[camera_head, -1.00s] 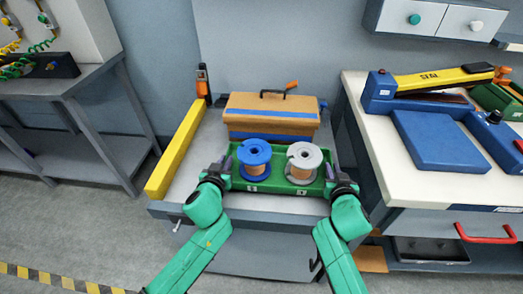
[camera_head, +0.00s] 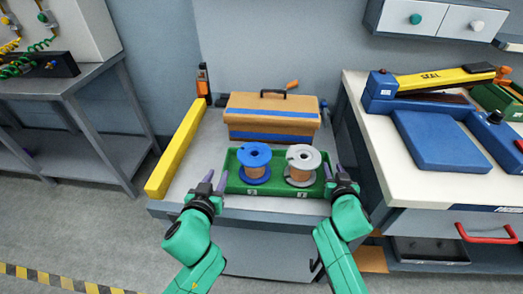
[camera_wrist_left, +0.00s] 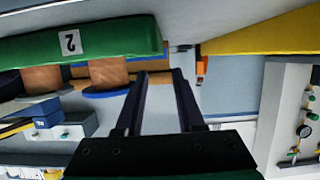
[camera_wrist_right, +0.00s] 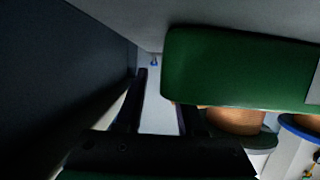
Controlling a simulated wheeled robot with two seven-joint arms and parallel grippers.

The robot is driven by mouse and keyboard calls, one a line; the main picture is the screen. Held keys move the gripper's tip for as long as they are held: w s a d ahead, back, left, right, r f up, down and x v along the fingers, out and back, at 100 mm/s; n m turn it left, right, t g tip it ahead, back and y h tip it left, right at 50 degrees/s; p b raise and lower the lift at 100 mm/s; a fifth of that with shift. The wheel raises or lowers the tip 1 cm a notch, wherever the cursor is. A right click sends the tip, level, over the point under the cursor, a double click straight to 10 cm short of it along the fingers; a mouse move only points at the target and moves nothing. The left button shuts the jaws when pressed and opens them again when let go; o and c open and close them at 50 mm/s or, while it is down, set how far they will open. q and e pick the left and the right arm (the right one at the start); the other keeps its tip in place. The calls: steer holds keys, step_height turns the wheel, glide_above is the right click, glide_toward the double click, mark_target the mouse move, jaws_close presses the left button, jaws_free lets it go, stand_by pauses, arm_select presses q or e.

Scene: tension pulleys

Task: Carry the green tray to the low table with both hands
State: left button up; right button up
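The green tray (camera_head: 275,191) sits on a grey table (camera_head: 180,190). It holds a blue spool (camera_head: 254,155) and a grey spool (camera_head: 303,158), both wound with copper and upright. My left gripper (camera_head: 211,180) is open just off the tray's left end. My right gripper (camera_head: 335,172) is open by its right end. In the left wrist view, the gap between the fingers (camera_wrist_left: 158,78) is empty, with the tray (camera_wrist_left: 110,40) to one side. In the right wrist view, one finger overlaps the edge of the tray (camera_wrist_right: 230,70); contact is unclear.
A tan box with blue bands (camera_head: 271,118) stands behind the tray. A yellow bar (camera_head: 178,150) runs along the table's left edge. A white-topped bench (camera_head: 378,165) with a blue sealing device (camera_head: 440,140) is close on the right. A grey shelf table (camera_head: 60,85) is at left.

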arm_select(q)
steer(key=shift+w+f, duration=0.45)
arm_select(e)
steer(key=f, duration=0.1)
steer(key=s+f, duration=0.1)
steer(key=f+g, duration=0.1)
steer(key=shift+s+a+f, duration=0.15)
steer(key=shift+s+a, duration=0.05)
steer(key=shift+s, duration=0.2)
arm_select(q)
steer(key=shift+r, duration=0.2)
arm_select(e)
steer(key=shift+t, duration=0.4)
steer(key=s+r, duration=0.4)
steer(key=s, duration=0.1)
steer(key=shift+s+d+r, duration=0.15)
steer(key=shift+s+r, duration=0.05)
steer(key=shift+r, duration=0.15)
steer(key=shift+s+r, duration=0.3)
steer(key=shift+r, duration=0.15)
steer(key=shift+w+r, duration=0.1)
